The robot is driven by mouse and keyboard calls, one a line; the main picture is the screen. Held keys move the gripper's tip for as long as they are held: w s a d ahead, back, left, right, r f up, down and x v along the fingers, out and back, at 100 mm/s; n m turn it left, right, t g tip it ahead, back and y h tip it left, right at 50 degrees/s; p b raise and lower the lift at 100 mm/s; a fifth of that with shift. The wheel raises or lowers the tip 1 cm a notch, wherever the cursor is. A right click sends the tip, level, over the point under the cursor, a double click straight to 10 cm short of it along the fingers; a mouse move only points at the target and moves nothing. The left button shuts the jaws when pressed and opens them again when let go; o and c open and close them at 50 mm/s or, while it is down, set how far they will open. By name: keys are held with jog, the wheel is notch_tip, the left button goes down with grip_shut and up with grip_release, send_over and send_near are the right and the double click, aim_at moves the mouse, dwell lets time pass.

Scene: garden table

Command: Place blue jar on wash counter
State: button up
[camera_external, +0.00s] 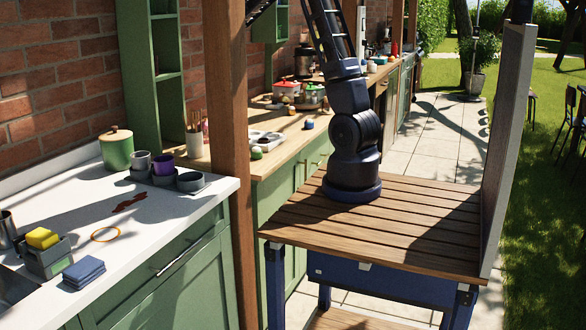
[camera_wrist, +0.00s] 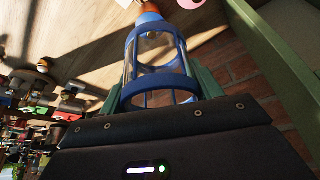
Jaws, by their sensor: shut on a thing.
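A clear jar with blue rings and blue uprights, the blue jar (camera_wrist: 166,83), fills the upper middle of the wrist view. My gripper (camera_wrist: 155,78) is shut on it, with a green finger at each side. The jar's near end is partly hidden behind the dark gripper body. The wash counter (camera_external: 160,218) is the white worktop at the left of the external view, with a sink edge at its lower left. My arm rises out of the top of the external view, so I cannot clearly see the gripper or the jar there.
On the wash counter are a green lidded pot (camera_external: 117,152), cups in a dark holder (camera_external: 166,178), a sponge caddy (camera_external: 45,256), blue cloths (camera_external: 84,272) and an orange ring (camera_external: 105,234). Bare white surface lies between them. A wooden post (camera_external: 228,150) stands at its right end.

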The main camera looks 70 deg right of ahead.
jog(key=w+a+r+n+y, duration=0.1)
jog(key=a+r+n, duration=0.15)
jog(key=a, duration=1.25)
jog(key=a+r+n+y, duration=0.1)
jog(key=a+n, duration=0.2)
jog(key=a, duration=1.2)
jog(key=w+d+f+m+h, duration=0.1)
jog(key=d+f+m, duration=0.25)
jog(key=d, duration=0.95)
jog(key=w+d+f+m+h, duration=0.15)
jog(key=d+m, duration=0.25)
jog(key=d, duration=0.9)
jog(key=s+d+f+m+g+h, duration=0.15)
jog(key=s+d+m, duration=0.3)
jog(key=d, duration=0.95)
jog(key=s+d+f+m+g, duration=0.2)
jog(key=s+d+m, duration=0.25)
jog(key=d, duration=0.95)
jog(key=shift+n+h, duration=0.3)
jog(key=shift+n, duration=0.2)
jog(key=f, duration=1.9)
jog(key=shift+s+a+f, duration=0.15)
jog(key=shift+s+f, duration=0.15)
jog(key=shift+f, duration=0.05)
jog(key=shift+f, duration=0.1)
jog(key=o, duration=1.1)
